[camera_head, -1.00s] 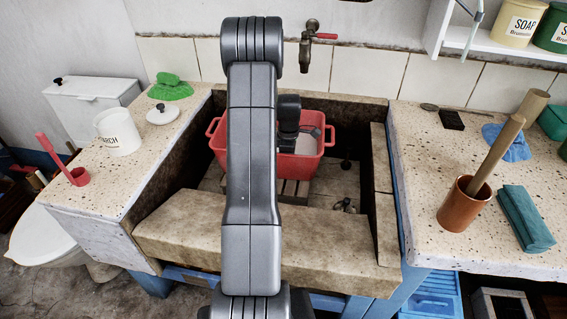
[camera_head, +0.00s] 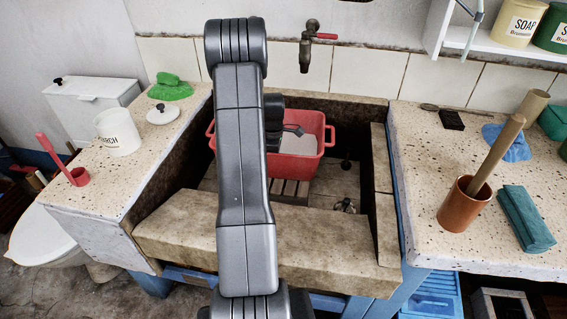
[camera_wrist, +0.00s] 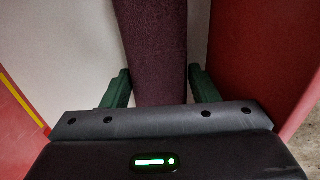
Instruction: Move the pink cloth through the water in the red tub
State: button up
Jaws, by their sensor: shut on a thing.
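The red tub (camera_head: 299,168) stands in the stone trough, partly hidden behind my arm. Pale, cloudy water (camera_head: 312,122) shows inside it. In the wrist view, my gripper (camera_wrist: 161,76) has its green fingers on either side of a dark maroon, wet-looking cloth (camera_wrist: 155,40), which I take for the pink cloth. The gripper is shut on it. The tub's red wall (camera_wrist: 255,55) is at the right, with the pale water (camera_wrist: 75,50) to the left of the cloth. In the head view, my arm hides the fingers and the cloth, so how deep the cloth sits cannot be told.
A tap (camera_head: 306,50) with a red handle is on the wall behind the tub. The stone trough's front edge (camera_head: 175,232) lies under my arm. A copper pot (camera_head: 463,205) with a wooden stick stands on the right counter; a starch tub (camera_head: 118,134) stands on the left.

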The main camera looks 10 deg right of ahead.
jog(key=shift+s+d, duration=0.35)
jog(key=shift+d, duration=0.6)
jog(key=shift+s+d, duration=0.3)
jog(key=shift+d, duration=0.65)
jog(key=shift+s+d, duration=0.35)
jog(key=shift+d, duration=0.6)
notch_tip(320, 180, up, 14)
jog(key=p, duration=0.8)
jog(key=shift+p, duration=0.35)
